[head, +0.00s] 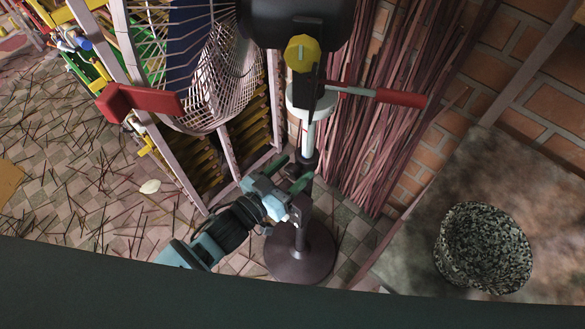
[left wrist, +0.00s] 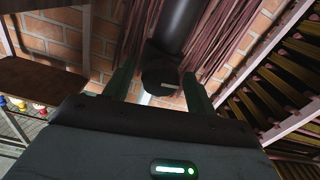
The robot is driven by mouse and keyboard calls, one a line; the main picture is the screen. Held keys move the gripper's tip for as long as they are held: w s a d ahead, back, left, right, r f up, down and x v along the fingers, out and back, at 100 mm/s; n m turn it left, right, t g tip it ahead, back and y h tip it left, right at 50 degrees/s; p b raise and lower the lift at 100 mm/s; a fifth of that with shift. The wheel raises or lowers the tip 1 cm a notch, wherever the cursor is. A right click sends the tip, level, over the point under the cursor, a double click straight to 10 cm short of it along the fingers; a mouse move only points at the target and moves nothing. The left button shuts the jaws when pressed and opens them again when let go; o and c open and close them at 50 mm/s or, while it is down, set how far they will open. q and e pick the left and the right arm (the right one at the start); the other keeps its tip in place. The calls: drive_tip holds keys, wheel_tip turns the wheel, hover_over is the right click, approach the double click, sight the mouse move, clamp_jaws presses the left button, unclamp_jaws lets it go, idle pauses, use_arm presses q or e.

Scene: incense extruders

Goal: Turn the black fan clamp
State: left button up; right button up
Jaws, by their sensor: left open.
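The standing fan has a pale pole (head: 308,135) and a round dark base (head: 300,252). The black fan clamp (head: 308,162) sits on this pole, partly hidden by my gripper in the head view. In the left wrist view the clamp's black knob (left wrist: 160,78) shows up close. My left gripper (head: 291,172) comes in from the lower left at the pole. Its two dark green fingers are open, and the knob appears between them in the wrist view (left wrist: 158,88). I cannot tell whether either finger touches it. My right gripper is not in view.
A wire basket-like guard (head: 215,75) and slatted rack (head: 250,125) stand left of the pole. Bundles of reddish sticks (head: 375,130) lean on the brick wall behind. A speckled pot (head: 483,248) stands at right. Loose sticks litter the tiled floor (head: 100,210).

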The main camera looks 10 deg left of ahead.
use_arm(q)
drive_tip(key=shift+w+d, duration=0.15)
drive_tip(key=shift+w, duration=0.1)
drive_tip(key=c, duration=1)
drive_tip(key=shift+r+m+p, duration=0.1)
drive_tip(key=shift+m+p, duration=0.25)
drive_tip(key=shift+m, duration=0.65)
drive_tip(key=shift+s+m, duration=0.1)
drive_tip(key=shift+m, duration=1.1)
drive_tip(key=o, duration=1)
